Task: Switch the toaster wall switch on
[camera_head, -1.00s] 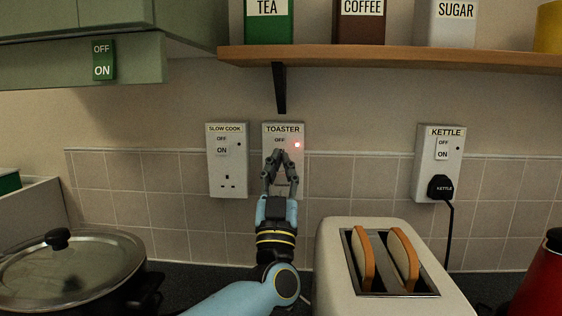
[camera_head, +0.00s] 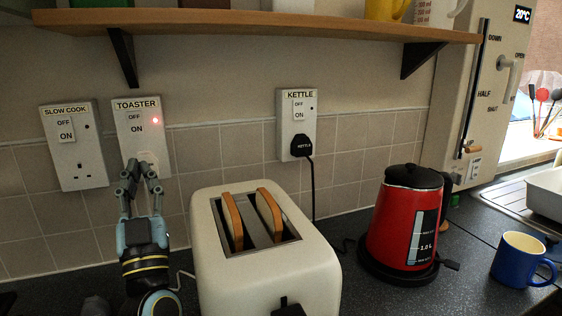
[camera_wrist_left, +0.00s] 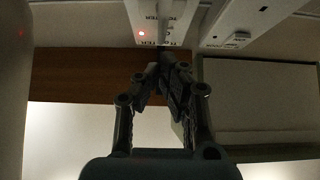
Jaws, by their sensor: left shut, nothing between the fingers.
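The toaster wall switch plate (camera_head: 160,138) is on the tiled wall at the left of the head view. Its small rocker reads OFF above ON, and the red light on its right is lit. The plate, with its red light, also shows at the top of the wrist view (camera_wrist_left: 168,12). My left gripper (camera_head: 138,166) is shut and empty, its fingertips just below the rocker in the picture. It hides the lower part of the plate. I cannot tell whether it touches the plate. The gripper also shows in the wrist view (camera_wrist_left: 165,62). My right gripper is out of view.
The slow cook switch (camera_head: 75,150) is left of the toaster switch, the kettle switch (camera_head: 286,130) to its right. The cream toaster (camera_head: 215,262) holding bread stands close right of my arm. A red kettle (camera_head: 392,225) and blue mug (camera_head: 512,262) are farther right. A shelf (camera_head: 260,22) runs above.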

